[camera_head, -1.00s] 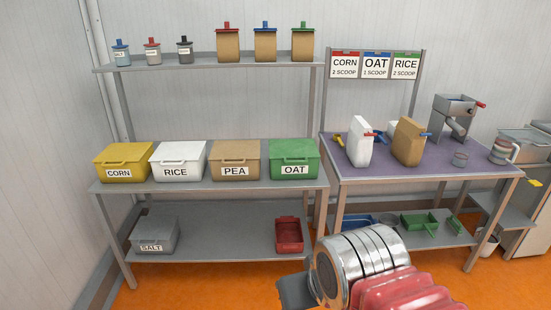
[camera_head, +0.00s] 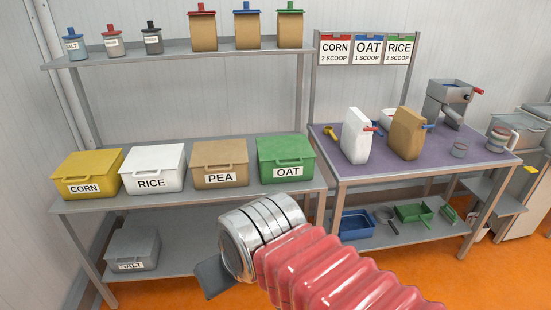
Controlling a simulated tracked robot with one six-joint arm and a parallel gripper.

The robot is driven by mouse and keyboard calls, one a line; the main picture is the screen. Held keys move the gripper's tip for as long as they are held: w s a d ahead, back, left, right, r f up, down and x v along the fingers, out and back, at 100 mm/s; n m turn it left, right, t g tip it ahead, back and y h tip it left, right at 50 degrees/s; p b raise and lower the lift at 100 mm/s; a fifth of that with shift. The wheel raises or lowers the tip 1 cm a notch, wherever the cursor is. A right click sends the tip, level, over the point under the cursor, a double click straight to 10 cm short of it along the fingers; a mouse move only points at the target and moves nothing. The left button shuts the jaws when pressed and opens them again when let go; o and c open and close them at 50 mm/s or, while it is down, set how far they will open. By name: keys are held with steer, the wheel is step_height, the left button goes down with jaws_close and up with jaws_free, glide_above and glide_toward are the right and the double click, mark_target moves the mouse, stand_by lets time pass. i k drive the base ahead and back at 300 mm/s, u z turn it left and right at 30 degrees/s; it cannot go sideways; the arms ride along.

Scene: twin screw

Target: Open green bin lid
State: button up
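The green bin (camera_head: 286,160), labelled OAT, stands at the right end of the shelf unit's middle shelf. Its green lid (camera_head: 284,143) is shut, with a handle on the front edge. My arm, with a metal wrist and red ribbed sleeve, reaches in from the bottom right. My gripper (camera_head: 210,279) shows only as a dark grey piece at the wrist's lower left. It is below and in front of the green bin, apart from it. Its fingertips cannot be made out, so its opening is unclear.
Yellow CORN (camera_head: 86,174), white RICE (camera_head: 153,168) and brown PEA (camera_head: 220,163) bins stand left of the green bin. Orange floor lies in front.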

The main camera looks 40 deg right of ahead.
mark_target(276, 149)
steer(key=z, duration=0.1)
steer(key=i, duration=0.9)
steer(key=z, duration=0.25)
